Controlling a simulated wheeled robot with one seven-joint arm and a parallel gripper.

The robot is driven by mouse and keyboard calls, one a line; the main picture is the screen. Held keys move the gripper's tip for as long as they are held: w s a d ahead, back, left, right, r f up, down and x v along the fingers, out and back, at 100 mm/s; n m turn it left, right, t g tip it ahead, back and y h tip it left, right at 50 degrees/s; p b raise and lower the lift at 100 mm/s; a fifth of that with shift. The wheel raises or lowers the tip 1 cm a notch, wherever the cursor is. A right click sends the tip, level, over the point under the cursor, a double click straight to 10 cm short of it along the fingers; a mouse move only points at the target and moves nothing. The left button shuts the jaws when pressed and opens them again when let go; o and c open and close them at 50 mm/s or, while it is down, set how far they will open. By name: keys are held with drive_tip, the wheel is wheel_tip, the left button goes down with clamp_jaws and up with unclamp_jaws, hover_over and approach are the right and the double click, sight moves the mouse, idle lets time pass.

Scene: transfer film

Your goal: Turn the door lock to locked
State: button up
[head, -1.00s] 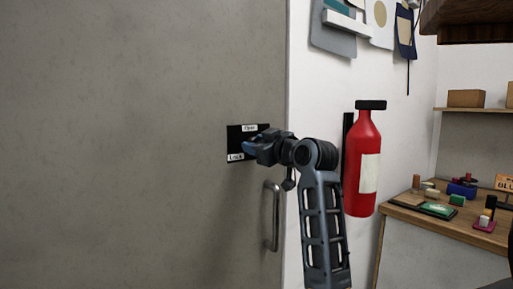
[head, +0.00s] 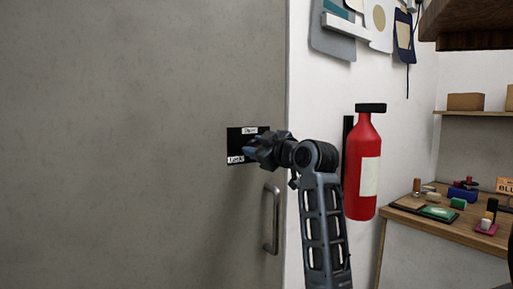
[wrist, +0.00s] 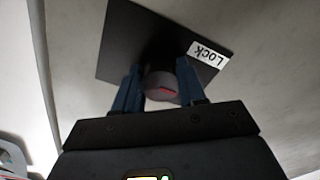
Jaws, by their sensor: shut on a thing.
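The door lock is a black square plate (head: 234,147) on the grey door, with an "Open" label at its top and a "Lock" label (head: 236,160) at its lower left. In the wrist view a round grey knob (wrist: 160,86) with a red mark stands out from the plate (wrist: 125,45). The "LOCK" label (wrist: 208,53) shows upside down, up and right of the knob. My gripper (head: 252,149) is at the plate, its blue fingers (wrist: 160,88) on either side of the knob and shut on it. In the head view the gripper hides the knob.
A vertical door handle (head: 272,220) is just below my gripper. A red fire extinguisher (head: 362,190) hangs on the white wall, close right of my arm. A wooden bench (head: 440,222) with several small items stands at the far right.

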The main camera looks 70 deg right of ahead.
drive_tip(key=o, duration=1)
drive_tip(key=shift+o, duration=0.2)
drive_tip(key=b+v, duration=0.1)
drive_tip(key=v, duration=0.7)
drive_tip(key=shift+w, duration=0.15)
